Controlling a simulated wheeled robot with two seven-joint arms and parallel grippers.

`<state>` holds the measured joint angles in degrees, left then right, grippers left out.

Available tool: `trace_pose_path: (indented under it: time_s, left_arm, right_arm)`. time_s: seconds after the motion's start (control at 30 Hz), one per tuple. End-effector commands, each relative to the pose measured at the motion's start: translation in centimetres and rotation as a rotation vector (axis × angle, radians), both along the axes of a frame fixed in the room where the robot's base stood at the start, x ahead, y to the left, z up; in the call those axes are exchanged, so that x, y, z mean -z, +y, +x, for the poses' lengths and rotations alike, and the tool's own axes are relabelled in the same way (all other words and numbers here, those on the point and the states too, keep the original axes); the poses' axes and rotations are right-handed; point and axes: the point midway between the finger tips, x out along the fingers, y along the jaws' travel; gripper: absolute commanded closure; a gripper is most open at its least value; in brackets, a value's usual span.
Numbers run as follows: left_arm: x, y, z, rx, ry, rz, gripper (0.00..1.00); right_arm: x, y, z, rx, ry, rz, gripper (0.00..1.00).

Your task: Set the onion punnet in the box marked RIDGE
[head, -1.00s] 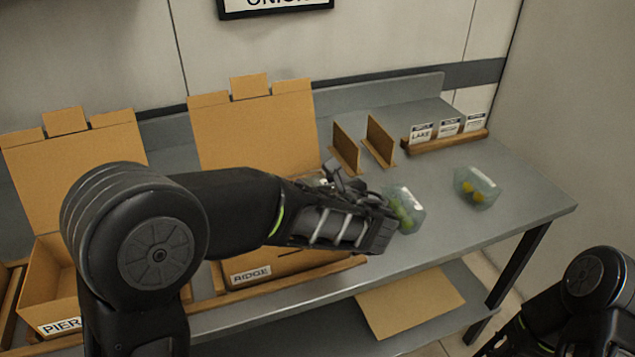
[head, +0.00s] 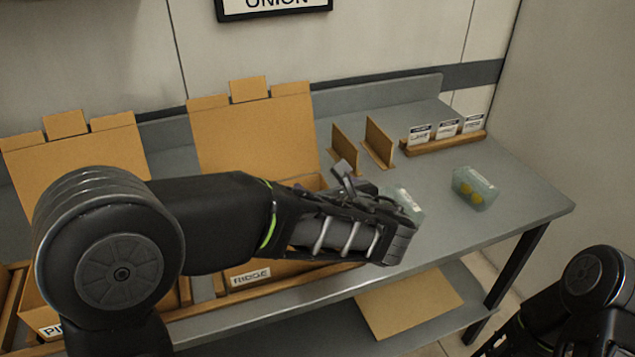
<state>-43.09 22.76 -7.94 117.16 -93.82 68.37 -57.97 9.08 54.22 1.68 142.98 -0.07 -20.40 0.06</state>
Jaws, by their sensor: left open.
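The box marked RIDGE (head: 250,130) stands on the table with its lid raised; its label shows below my left arm, which covers most of its opening. My left gripper (head: 398,232) is open, over the table to the right of this box. A clear punnet (head: 411,201) is just behind my gripper and mostly hidden by it; greenish contents showed in it earlier. I cannot tell whether the gripper touches it. A second clear punnet (head: 474,188) with yellow contents stands apart to the right. My right arm shows at lower right, its gripper out of view.
A sign reading ONION (head: 275,6) hangs on the wall. Another open box (head: 75,165) stands at left. Two brown upright dividers (head: 379,143) and a wooden rack of label cards (head: 445,143) are at the back. Brown cardboard (head: 410,303) lies on the lower shelf.

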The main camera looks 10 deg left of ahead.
Motion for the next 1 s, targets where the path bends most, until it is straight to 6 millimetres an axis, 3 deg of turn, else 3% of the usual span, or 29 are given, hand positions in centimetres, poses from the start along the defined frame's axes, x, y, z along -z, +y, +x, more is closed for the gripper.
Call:
trace_pose_path:
  time_s: [0.2,0.4,1.0]
  left_arm:
    - [-1.8,-2.4,-3.7,0.004,-0.002,-0.001,0.24]
    - [-2.8,-3.6,-5.7,0.001,-0.001,0.000,0.24]
    - [-2.9,-3.8,-6.0,0.000,0.000,0.000,0.24]
  right_arm:
    - [0.4,0.0,0.0,0.000,0.000,0.000,0.64]
    - [0.5,0.0,0.0,0.000,-0.001,0.000,0.64]
    - [0.5,0.0,0.0,0.000,-0.001,0.000,0.64]
